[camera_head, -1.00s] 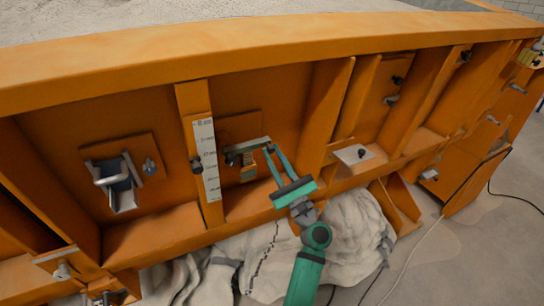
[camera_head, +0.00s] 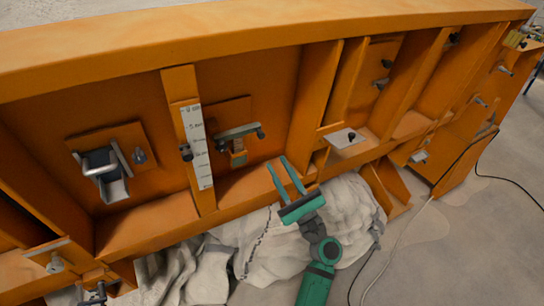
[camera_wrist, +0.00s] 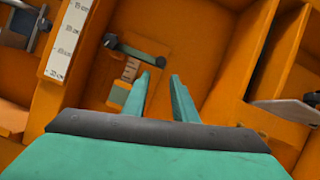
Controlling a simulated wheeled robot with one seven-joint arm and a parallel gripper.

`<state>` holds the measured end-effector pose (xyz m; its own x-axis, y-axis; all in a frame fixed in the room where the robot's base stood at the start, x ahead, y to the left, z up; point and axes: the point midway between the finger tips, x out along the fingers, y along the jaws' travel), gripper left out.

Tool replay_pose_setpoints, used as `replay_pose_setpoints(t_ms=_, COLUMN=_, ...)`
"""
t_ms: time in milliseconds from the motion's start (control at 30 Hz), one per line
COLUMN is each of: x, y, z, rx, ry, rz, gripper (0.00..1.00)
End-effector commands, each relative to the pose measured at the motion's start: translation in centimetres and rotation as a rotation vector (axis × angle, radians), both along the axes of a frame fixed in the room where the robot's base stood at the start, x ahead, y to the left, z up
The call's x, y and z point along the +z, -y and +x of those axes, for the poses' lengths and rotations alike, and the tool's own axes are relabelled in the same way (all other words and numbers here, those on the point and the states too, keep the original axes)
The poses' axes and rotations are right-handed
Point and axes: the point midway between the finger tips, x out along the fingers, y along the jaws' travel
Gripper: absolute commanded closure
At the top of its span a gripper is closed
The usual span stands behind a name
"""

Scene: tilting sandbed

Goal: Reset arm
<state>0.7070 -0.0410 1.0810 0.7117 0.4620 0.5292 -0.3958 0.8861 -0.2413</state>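My gripper (camera_head: 284,176) is green, with two long fingers that stand apart with nothing between them. It is in front of the orange sandbed wall (camera_head: 262,92), below and right of a grey bar handle (camera_head: 240,132) on a small orange plate. The gripper is clear of the handle. In the wrist view the fingers (camera_wrist: 158,88) point toward the wall, and the handle (camera_wrist: 136,50) shows beyond their tips. My green arm comes up from the lower edge of the head view.
A white scale strip (camera_head: 197,147) is on an upright rib left of the handle. A metal bracket (camera_head: 103,168) is further left. A white plate (camera_head: 345,138) juts out at right. Pale crumpled cloth (camera_head: 290,235) lies below the wall. Cables cross the open floor (camera_head: 440,250) at right.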

Motion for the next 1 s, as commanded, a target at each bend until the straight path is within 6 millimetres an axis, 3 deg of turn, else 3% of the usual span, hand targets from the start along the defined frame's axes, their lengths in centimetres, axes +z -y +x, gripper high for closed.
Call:
replay_pose_setpoints(t_ms=200, x=-0.8, y=0.6, z=-1.1, rx=0.002, ry=0.000, rz=0.000, gripper=0.75)
replay_pose_setpoints(t_ms=733, x=-1.2, y=0.7, z=-1.2, rx=-0.006, ry=-0.004, rz=-0.008, gripper=0.75)
replay_pose_setpoints(t_ms=867, x=-4.1, y=0.4, z=-1.7, rx=-0.064, ry=-0.042, rz=-0.082, gripper=0.75)
replay_pose_setpoints(t_ms=1000, x=-10.4, y=-0.1, z=-3.5, rx=-0.190, ry=-0.113, rz=-0.269, gripper=0.75)
